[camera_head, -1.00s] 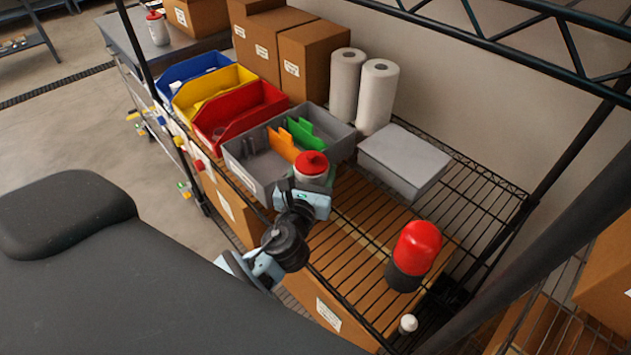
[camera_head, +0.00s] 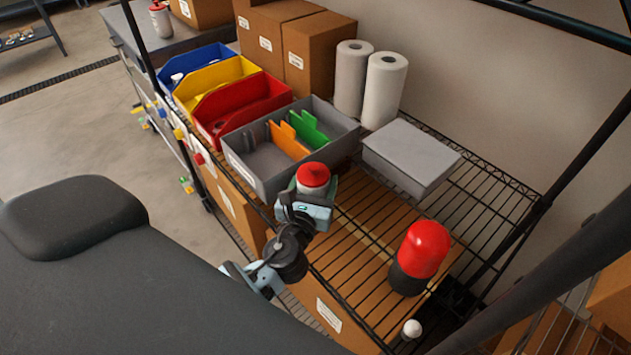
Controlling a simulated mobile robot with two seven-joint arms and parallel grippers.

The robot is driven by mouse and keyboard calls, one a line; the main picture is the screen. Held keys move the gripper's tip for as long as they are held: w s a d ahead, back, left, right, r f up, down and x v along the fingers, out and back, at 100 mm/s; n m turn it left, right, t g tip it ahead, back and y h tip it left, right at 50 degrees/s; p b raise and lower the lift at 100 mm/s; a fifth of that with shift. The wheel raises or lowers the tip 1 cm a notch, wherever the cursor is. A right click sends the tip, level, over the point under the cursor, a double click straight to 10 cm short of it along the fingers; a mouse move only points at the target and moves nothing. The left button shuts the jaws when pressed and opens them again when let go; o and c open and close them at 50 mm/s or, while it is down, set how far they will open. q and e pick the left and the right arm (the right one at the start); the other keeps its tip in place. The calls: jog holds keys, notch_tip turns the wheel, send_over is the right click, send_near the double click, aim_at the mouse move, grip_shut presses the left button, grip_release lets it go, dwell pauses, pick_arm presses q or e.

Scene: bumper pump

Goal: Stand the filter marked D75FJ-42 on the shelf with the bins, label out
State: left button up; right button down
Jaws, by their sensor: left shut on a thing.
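A white filter with a red top (camera_head: 313,178) is upright in my left gripper (camera_head: 308,203), at the front of the wire shelf (camera_head: 350,235). It is just right of the grey bin (camera_head: 258,180); I cannot tell whether its base touches the shelf. The gripper is shut on it and hides its lower part. No marking on it can be read. Blue (camera_head: 185,68), yellow (camera_head: 205,90) and red (camera_head: 225,118) bins stand in a row left of the grey bin. My right gripper is not in view.
A grey box (camera_head: 408,160) and two white rolls (camera_head: 383,92) stand behind the filter. A red and black cylinder (camera_head: 418,258) stands to the right, with a small white knob (camera_head: 411,328) near the front. Bare wire shelf lies between filter and cylinder. Cartons (camera_head: 310,55) stand behind the bins.

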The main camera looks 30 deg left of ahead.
pick_arm(q)
jog(key=o, duration=1.3)
jog(key=shift+o, duration=0.5)
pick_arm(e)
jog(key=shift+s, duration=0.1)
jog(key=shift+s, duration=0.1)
pick_arm(q)
jog(key=shift+s+r, duration=0.15)
jog(key=b+v, duration=0.1)
jog(key=v, duration=1)
jog(key=shift+s+d, duration=0.15)
jog(key=shift+s, duration=0.25)
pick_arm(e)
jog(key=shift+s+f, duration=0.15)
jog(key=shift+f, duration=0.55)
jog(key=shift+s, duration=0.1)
